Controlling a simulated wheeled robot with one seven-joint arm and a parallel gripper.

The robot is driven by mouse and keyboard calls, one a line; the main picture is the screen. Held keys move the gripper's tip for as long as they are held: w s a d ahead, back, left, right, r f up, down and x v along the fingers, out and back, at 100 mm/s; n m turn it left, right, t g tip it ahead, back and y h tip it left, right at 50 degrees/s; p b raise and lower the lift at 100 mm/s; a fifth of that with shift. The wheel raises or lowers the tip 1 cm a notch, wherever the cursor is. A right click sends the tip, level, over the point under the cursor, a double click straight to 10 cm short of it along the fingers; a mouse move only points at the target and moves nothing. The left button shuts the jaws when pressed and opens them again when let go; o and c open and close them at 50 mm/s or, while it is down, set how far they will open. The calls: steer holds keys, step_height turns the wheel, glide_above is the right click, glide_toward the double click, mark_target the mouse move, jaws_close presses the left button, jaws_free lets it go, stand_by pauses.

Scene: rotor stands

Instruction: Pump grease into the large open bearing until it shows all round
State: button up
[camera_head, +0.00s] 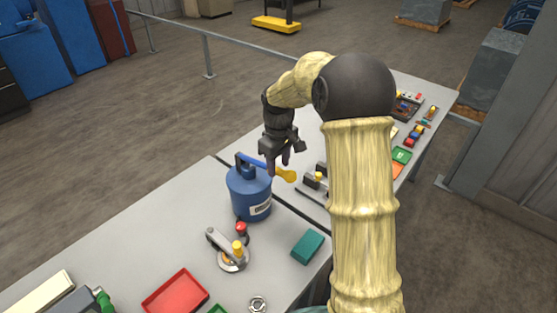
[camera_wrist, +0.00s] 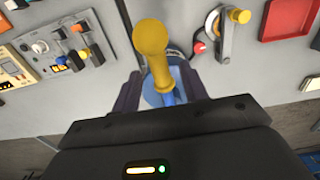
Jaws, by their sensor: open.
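A blue grease canister (camera_head: 250,195) stands upright on the grey bench, with a blue pump lever that ends in a yellow grip (camera_head: 287,174). My gripper (camera_head: 278,168) is open, pointing down close over the lever. In the wrist view the yellow grip (camera_wrist: 152,45) lies between the two dark fingers, which do not appear closed on it; the canister (camera_wrist: 158,97) is partly hidden below. A round metal fitting with a lever (camera_head: 232,258) and yellow and red knobs stands in front of the canister. I cannot tell for sure which part is the large open bearing, or see grease.
A red tray (camera_head: 175,295), a teal block (camera_head: 307,247) and a small metal ring (camera_head: 258,304) are on the near bench. A dark gap crosses the benches beside the canister.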

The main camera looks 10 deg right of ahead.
mark_target(278, 170)
steer(key=shift+w+f+b, duration=0.1)
steer(key=shift+f+b, duration=0.45)
steer(key=shift+f, duration=0.9)
steer(key=c, duration=0.8)
steer(key=shift+o, duration=0.2)
steer(key=shift+f, duration=0.15)
steer(key=shift+f+b, duration=1.5)
steer(key=shift+f, duration=0.95)
steer(key=shift+w+r+p, duration=0.1)
steer(key=shift+r+p, duration=2.15)
steer(key=shift+r, duration=0.35)
